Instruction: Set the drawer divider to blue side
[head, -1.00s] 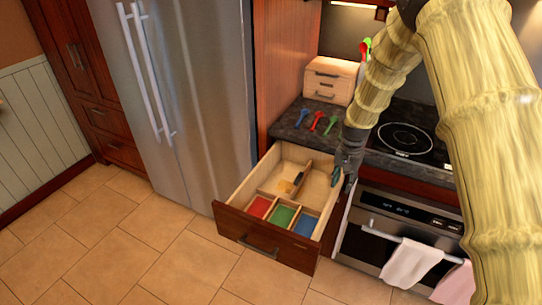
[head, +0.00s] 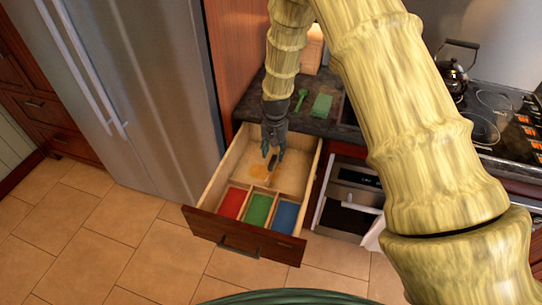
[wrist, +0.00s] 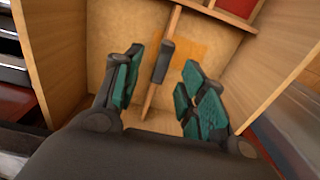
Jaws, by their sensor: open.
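The open drawer (head: 245,240) has red (head: 232,203), green (head: 258,209) and blue (head: 285,214) compartments along its front, left to right. The divider is a thin wooden bar with a dark grey grip (wrist: 163,62); it lies in the open rear part of the drawer. In the head view the divider (head: 267,177) slants towards the compartments; its exact front end is hard to make out. My gripper (head: 273,152) reaches down into the drawer from the back. In the wrist view my open gripper (wrist: 160,64) has one finger on each side of the grip, with gaps visible.
A yellow-orange patch (head: 257,172) is on the drawer floor left of the divider. The drawer's side walls (wrist: 60,60) stand close around my gripper. Behind, the dark counter (head: 252,108) holds a green utensil (head: 300,99) and a green block (head: 321,105). The oven (head: 352,190) is on the right.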

